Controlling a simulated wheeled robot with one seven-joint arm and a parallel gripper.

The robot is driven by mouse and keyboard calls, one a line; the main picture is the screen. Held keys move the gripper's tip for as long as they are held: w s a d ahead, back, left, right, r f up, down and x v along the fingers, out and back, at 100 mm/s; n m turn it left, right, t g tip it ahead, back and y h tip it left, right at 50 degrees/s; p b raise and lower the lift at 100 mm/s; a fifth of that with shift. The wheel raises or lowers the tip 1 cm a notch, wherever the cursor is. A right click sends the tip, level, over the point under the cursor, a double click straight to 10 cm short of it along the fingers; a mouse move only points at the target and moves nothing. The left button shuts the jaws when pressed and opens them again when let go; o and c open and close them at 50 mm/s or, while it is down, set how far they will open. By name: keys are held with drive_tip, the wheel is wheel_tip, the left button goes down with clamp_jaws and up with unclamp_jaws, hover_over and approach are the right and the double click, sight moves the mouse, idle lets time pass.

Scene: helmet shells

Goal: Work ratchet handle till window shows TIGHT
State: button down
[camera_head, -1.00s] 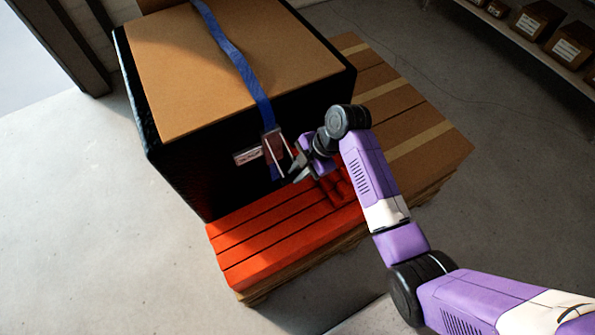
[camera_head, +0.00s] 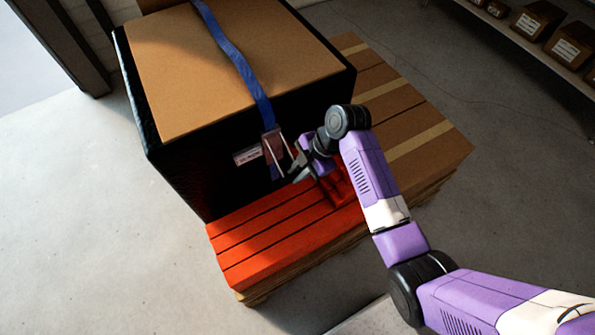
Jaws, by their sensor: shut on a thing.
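A blue strap (camera_head: 233,58) runs over the top of a large box with a tan lid (camera_head: 190,85) and black sides (camera_head: 185,165). The ratchet (camera_head: 271,143) hangs at the strap's lower end on the box's front face, with pale side bars reaching down. A small white label or window (camera_head: 247,155) sits just left of it; its text is too small to read. My gripper (camera_head: 290,175) is at the lower end of the ratchet, shut on its handle. The wrist and fingers partly hide the handle, so the exact grip is unclear.
A shelf with small cartons (camera_head: 540,22) is at the upper right. Grey floor (camera_head: 120,260) is clear at left.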

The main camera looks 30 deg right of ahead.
drive_tip(key=shift+f, duration=0.1)
drive_tip(key=shift+f+t+b, duration=0.4)
drive_tip(key=shift+f+b, duration=0.3)
drive_tip(key=shift+b, duration=0.35)
drive_tip(key=f+b, duration=0.1)
drive_tip(key=b, duration=0.1)
drive_tip(key=f+t+b, duration=0.1)
drive_tip(key=shift+w+f+t+b, duration=0.15)
drive_tip(key=shift+w+t+b, duration=0.15)
drive_tip(key=shift+b, duration=0.05)
drive_tip(key=w+f+n+t+y+b, duration=0.1)
drive_tip(key=w+f+n+t+b, duration=0.2)
drive_tip(key=b, duration=3.1)
drive_tip(key=w+f+t, duration=0.4)
drive_tip(key=w+t, duration=0.1)
drive_tip(key=t, duration=0.2)
drive_tip(key=shift+w+y, duration=0.25)
drive_tip(key=shift+y, duration=0.05)
drive_tip(key=shift+b, duration=0.3)
drive_tip(key=shift+r, duration=0.15)
